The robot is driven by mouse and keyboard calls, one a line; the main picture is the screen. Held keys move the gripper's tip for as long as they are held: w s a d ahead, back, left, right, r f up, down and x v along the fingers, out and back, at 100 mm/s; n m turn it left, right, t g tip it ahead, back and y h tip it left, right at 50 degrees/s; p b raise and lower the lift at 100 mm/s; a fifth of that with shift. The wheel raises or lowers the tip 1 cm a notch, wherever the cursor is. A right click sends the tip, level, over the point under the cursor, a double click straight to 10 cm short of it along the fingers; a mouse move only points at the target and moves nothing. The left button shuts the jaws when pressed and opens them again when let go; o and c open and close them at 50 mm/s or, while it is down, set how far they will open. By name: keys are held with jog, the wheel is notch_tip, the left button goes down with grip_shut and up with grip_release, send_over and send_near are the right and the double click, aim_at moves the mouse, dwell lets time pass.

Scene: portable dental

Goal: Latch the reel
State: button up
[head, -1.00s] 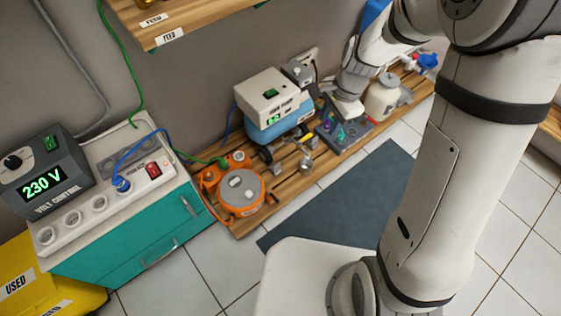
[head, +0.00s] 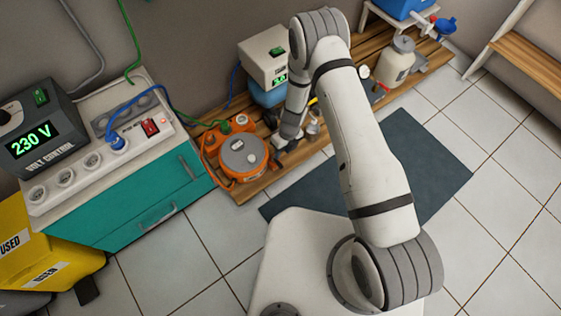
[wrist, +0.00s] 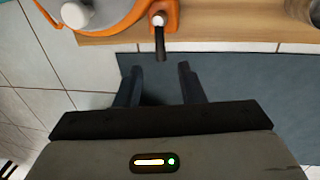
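The orange cable reel (head: 243,160) with a grey round hub sits on the low wooden bench, left of my gripper (head: 290,140) in the head view. In the wrist view, part of the reel's orange rim (wrist: 105,33) shows at the top left. An orange bracket (wrist: 172,14) on it carries a dark lever (wrist: 160,42) with a pale pivot, pointing toward my gripper. My gripper (wrist: 160,70) is open and empty. Its two fingers stand either side of the line of the lever, with the lever's end near or between the tips; contact cannot be told.
The wooden bench (head: 270,128) runs along the wall, with a white-and-blue unit (head: 264,62) behind my arm and a pale jar (head: 397,62) to the right. A teal cabinet (head: 150,200) stands left of the reel. A dark mat (head: 425,160) covers open floor.

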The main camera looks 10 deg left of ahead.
aim_at(279, 163)
jog(key=f+b, duration=0.1)
jog(key=f, duration=0.1)
jog(key=f+b, duration=0.1)
jog(key=f, duration=0.1)
jog(key=s+f, duration=0.1)
jog(key=f, duration=0.2)
jog(key=shift+a+b, duration=0.4)
jog(key=shift+c, duration=0.4)
